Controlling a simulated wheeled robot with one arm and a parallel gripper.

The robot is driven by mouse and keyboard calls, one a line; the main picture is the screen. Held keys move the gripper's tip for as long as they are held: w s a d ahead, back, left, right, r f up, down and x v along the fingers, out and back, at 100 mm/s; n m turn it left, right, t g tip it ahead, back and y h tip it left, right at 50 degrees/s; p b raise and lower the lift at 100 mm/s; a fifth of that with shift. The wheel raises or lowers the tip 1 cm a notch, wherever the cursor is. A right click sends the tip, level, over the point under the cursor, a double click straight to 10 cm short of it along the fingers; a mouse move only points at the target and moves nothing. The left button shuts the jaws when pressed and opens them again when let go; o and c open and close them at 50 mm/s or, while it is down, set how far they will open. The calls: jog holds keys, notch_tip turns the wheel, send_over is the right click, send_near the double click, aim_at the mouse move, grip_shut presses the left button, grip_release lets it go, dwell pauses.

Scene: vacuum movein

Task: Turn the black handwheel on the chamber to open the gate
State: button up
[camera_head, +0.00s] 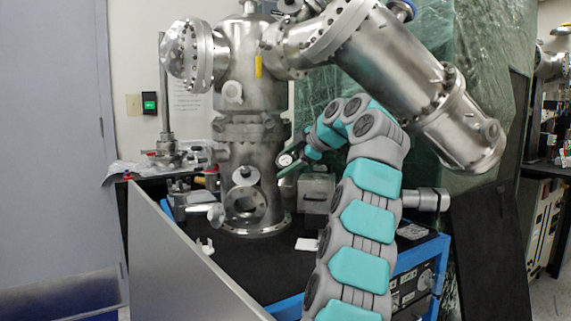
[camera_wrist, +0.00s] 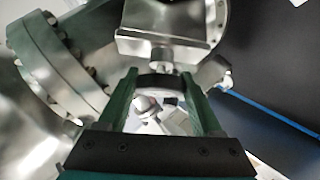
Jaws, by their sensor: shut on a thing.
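The steel vacuum chamber (camera_head: 250,80) stands upright on a black-topped bench. The black handwheel (camera_head: 284,160) shows small in the head view, at the chamber's right side, partly hidden by my gripper (camera_head: 293,165). In the wrist view the handwheel (camera_wrist: 161,81) is a dark curved rim between the two green fingers of my gripper (camera_wrist: 163,92). The fingers are shut on the wheel, one on each side. A silvery hub or stem shows just below the rim. Whether the gate is open or shut cannot be seen.
A large steel cylinder (camera_head: 405,80) slants down to the right above my arm. A small metal box (camera_head: 316,193) stands on the bench (camera_head: 285,262) close to my gripper. A grey panel (camera_head: 180,265) rises at the front left. Green wrapped plastic (camera_head: 480,60) stands behind.

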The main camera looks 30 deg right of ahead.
jog(key=shift+a, duration=0.15)
dwell(0.5)
jog(key=o, duration=1.4)
